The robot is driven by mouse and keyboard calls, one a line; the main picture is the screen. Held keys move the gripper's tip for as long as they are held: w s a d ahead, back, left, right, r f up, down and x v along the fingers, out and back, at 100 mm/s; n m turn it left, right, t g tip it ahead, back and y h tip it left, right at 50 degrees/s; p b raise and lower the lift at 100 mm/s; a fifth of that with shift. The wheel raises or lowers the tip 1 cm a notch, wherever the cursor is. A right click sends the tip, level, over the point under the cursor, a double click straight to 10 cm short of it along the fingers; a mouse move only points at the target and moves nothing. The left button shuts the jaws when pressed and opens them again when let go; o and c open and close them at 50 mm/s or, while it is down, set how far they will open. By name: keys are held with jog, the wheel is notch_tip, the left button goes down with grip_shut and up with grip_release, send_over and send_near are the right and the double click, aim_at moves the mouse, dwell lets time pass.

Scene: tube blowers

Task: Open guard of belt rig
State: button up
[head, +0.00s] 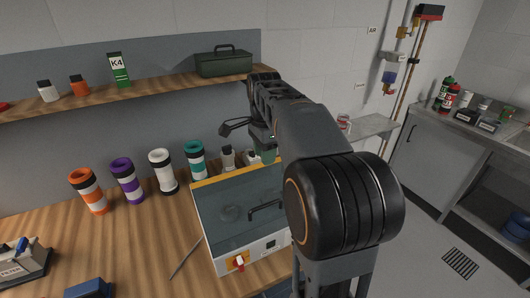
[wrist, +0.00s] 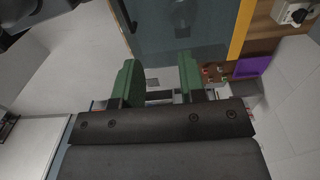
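The belt rig (head: 249,266) is a pale box on the wooden bench, with a red-and-yellow switch (head: 239,261) on its front. Its guard (head: 222,200) is a see-through tinted lid with a yellow far edge and a black bar handle (head: 265,207). The guard lies down over the box. It also shows at the top of the wrist view (wrist: 185,35). My gripper (wrist: 160,78) has two green fingers set apart, with nothing clearly held between them. In the head view it is near the rig's far right side, mostly hidden by my arm, which also covers the rig's right part.
Banded orange (head: 88,191), purple (head: 127,181), white (head: 163,172) and teal (head: 196,160) tubes stand left of and behind the rig. A shelf (head: 160,91) above holds bottles and a green toolbox (head: 223,63). A thin rod (head: 186,257) lies left of the rig.

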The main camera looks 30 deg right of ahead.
grip_shut()
jog(key=c, duration=0.7)
grip_release()
jog(key=o, duration=0.7)
jog(key=shift+r, duration=0.15)
notch_tip(320, 180, up, 14)
jog(key=p, duration=0.1)
jog(key=shift+f, duration=0.2)
jog(key=shift+w, duration=0.1)
dwell(0.3)
